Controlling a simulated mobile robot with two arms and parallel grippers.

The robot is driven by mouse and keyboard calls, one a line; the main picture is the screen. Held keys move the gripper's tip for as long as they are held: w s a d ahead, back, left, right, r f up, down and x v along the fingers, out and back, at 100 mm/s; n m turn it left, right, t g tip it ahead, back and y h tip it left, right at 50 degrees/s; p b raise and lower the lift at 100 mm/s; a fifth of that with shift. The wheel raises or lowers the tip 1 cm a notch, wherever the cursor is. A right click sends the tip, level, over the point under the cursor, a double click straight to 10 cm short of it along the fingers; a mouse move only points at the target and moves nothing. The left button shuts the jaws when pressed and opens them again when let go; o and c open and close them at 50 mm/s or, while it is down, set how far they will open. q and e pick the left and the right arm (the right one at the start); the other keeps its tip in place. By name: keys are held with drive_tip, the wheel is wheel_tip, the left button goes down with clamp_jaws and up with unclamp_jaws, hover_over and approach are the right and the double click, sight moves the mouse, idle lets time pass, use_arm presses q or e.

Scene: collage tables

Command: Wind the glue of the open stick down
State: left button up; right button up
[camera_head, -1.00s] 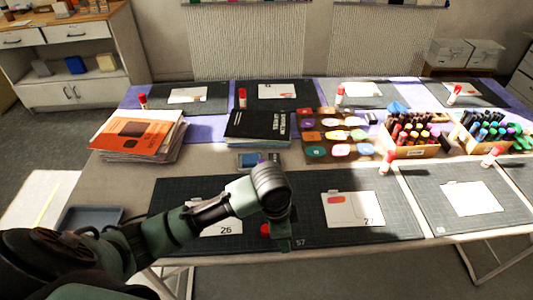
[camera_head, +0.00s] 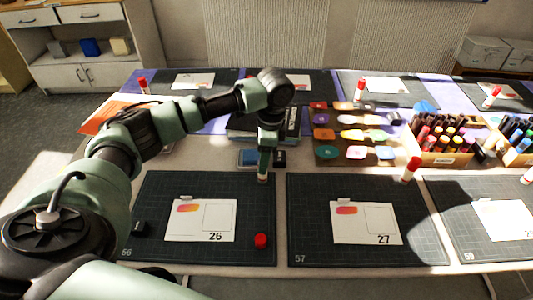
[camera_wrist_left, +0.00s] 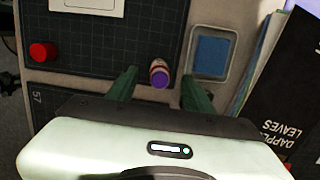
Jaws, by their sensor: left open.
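The open glue stick (camera_wrist_left: 159,74) shows purple glue at its top in the left wrist view. It stands upright at the back edge of a dark cutting mat, and its lower part shows under my gripper in the head view (camera_head: 263,179). My left gripper (camera_head: 264,163) points down over it. In the left wrist view the two green fingers (camera_wrist_left: 159,82) are apart, with the stick between them and a gap on each side. A red cap (camera_head: 261,241) lies on the mat's front right, also in the left wrist view (camera_wrist_left: 42,51). My right gripper is not in view.
Dark books (camera_head: 243,126) lie behind. A card marked 26 (camera_head: 200,220) lies on the mat. Another red-capped stick (camera_head: 411,170) stands to the right.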

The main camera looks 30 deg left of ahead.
use_arm(q)
drive_tip(key=shift+s+a+f, duration=0.1)
drive_tip(key=shift+a+f, duration=0.05)
drive_tip(key=shift+f, duration=1.4)
drive_tip(key=shift+s+a+f, duration=0.1)
drive_tip(key=shift+a+f, duration=0.05)
drive_tip(key=shift+f, duration=1.4)
clamp_jaws()
